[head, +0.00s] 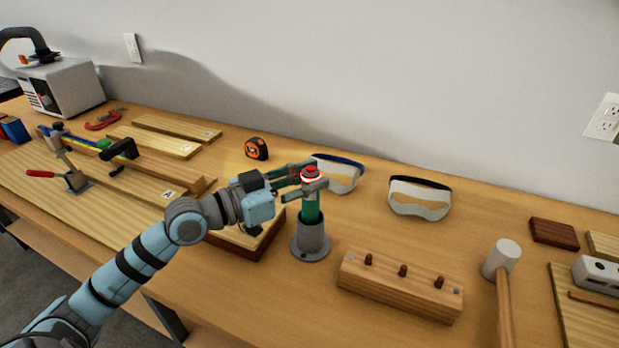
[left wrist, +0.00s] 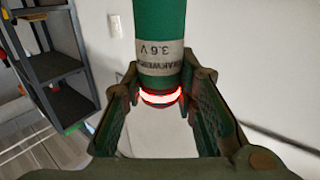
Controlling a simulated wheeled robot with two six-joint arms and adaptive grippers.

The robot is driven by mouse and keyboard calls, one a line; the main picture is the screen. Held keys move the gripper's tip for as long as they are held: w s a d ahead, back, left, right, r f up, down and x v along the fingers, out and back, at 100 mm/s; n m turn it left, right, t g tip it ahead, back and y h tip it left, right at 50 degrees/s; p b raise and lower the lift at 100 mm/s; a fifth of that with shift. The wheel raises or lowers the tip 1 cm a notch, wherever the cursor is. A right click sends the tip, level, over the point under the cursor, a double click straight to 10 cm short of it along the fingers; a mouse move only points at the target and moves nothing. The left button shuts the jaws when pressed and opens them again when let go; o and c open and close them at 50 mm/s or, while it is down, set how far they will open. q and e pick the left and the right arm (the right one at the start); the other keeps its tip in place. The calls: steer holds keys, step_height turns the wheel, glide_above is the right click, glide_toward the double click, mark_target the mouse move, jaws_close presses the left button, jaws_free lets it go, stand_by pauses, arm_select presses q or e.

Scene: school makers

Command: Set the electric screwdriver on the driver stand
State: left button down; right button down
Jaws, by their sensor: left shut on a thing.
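The electric screwdriver (head: 311,208) is a green cylinder with a red top and a glowing red ring. It stands upright at the grey driver stand (head: 311,243), a round cup on a flanged base. Its lower end appears to be inside the cup, though the cup hides how deep it sits. My left gripper (head: 312,183) is shut on the screwdriver near its top. In the left wrist view the fingers (left wrist: 160,112) close around it near the glowing ring, beside a grey "3.6 V" label (left wrist: 160,58). My right gripper is not in view.
A wooden peg block (head: 400,285) stands right of the driver stand, then a mallet (head: 502,262). Two pairs of goggles (head: 418,200) and a tape measure (head: 256,149) lie behind. A dark-edged wooden board (head: 250,242) is close on the left. Clamps and boards fill the far left.

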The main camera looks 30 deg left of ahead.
arm_select(q)
steer(key=shift+f+b, duration=0.4)
steer(key=shift+f, duration=0.05)
steer(key=c, duration=1.6)
jaws_free()
steer(key=shift+o, duration=0.2)
steer(key=shift+s, duration=0.1)
steer(key=p+v, duration=1)
steer(key=v, duration=0.1)
